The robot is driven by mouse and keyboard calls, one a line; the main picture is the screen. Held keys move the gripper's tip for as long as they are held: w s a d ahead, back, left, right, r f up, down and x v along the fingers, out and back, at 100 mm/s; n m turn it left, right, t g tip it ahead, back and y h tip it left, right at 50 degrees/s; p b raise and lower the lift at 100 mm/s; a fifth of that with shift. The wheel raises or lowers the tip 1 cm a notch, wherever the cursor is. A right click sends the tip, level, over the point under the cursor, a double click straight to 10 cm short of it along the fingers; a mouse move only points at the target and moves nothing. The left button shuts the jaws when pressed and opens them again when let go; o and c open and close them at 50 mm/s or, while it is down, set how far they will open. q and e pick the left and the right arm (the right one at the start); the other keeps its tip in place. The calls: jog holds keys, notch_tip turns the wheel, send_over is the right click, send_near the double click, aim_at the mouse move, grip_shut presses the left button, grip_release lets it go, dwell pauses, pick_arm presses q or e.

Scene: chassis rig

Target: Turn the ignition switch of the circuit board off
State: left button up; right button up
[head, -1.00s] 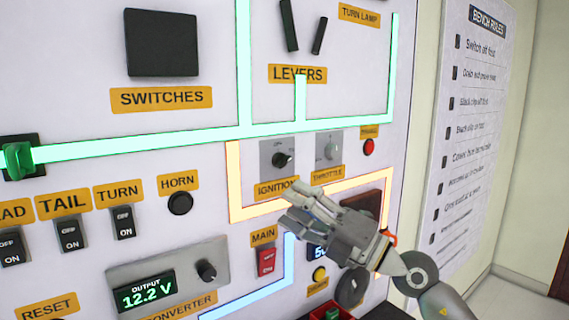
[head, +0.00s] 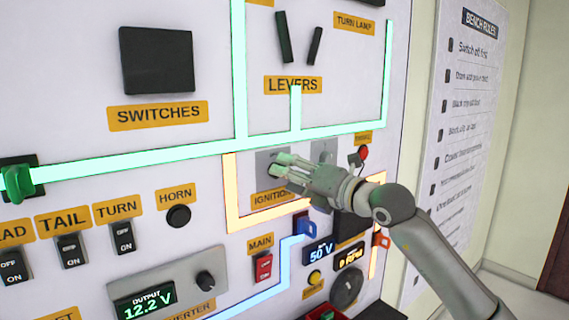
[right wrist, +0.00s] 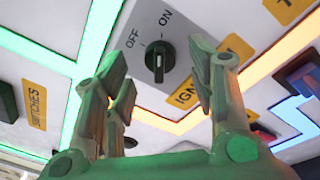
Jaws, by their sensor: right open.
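The ignition switch is a black rotary knob (right wrist: 158,60) on a grey plate (head: 262,158) above a yellow IGNITION label (head: 270,199). In the right wrist view, OFF and ON are printed beside the knob, and its ridge appears to line up nearer the ON mark. My right gripper (head: 280,165) is in front of the plate and hides the knob in the head view. In the right wrist view my right gripper (right wrist: 160,68) is open, with fingers on both sides of the knob; contact cannot be told. My left gripper is not in view.
The throttle plate (head: 323,150) is just right of the gripper, partly covered. A red button (head: 363,152) is beyond it. Below are the red MAIN switch (head: 263,267), a blue part (head: 306,225) and small displays (head: 319,252). Levers (head: 284,37) stick out above.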

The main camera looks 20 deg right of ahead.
jog(key=shift+x, duration=1.1)
jog(key=c, duration=1)
